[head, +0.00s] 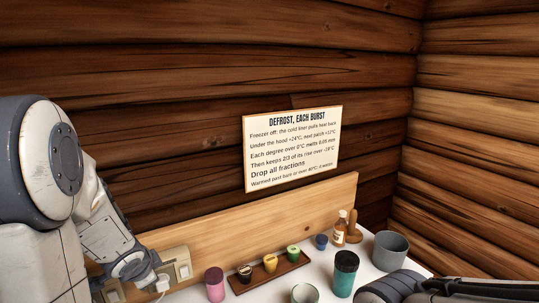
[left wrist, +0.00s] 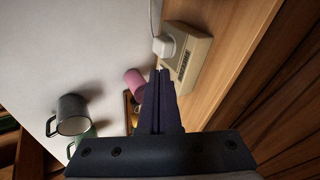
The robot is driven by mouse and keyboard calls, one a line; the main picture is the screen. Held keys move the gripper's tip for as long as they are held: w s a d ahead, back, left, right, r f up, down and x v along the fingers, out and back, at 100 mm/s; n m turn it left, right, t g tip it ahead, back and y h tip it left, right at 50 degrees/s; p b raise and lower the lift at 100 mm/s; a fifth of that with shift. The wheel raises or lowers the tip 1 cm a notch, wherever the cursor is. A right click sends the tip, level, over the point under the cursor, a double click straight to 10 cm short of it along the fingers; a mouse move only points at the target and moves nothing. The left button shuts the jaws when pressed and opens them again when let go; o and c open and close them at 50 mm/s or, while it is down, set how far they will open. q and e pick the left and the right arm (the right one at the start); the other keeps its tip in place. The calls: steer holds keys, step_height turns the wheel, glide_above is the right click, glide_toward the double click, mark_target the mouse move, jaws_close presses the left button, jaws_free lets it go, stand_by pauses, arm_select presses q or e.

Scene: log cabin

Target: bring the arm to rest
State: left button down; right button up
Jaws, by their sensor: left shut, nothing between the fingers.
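My left arm (head: 105,235) comes in from the left in the head view and bends down toward the back left of the table. My left gripper (left wrist: 161,73) shows in the left wrist view with its dark fingers together and nothing between them. Its tips point toward a white plug (left wrist: 167,46) on a beige socket box (left wrist: 189,58). I cannot tell how far apart they are. In the head view the fingers cannot be made out. Part of my right arm (head: 425,289) shows at the lower right; its gripper is outside the picture.
The white table (head: 205,292) holds a pink cup (head: 214,284), a wooden tray (head: 292,265) with small cups, a teal jar (head: 344,274), a blue cup (head: 321,242), a bottle (head: 340,232) and a grey pot (head: 389,247). A wooden backboard (head: 225,238) runs behind. A sign (head: 292,150) hangs above.

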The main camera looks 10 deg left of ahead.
arm_select(q)
steer(key=s+d+g+h+b, duration=0.1)
steer(key=s+d+g+b, duration=0.1)
steer(key=d, duration=1.7)
steer(key=s+d+g+h+b, duration=0.2)
steer(key=s+d+g+h, duration=0.1)
steer(key=s+d, duration=1.1)
steer(key=s+g, duration=0.1)
steer(key=s, duration=0.2)
steer(key=shift+s+d+f, duration=0.2)
steer(key=shift+d+f, duration=0.05)
steer(key=shift+d, duration=0.05)
steer(key=shift+a, duration=0.1)
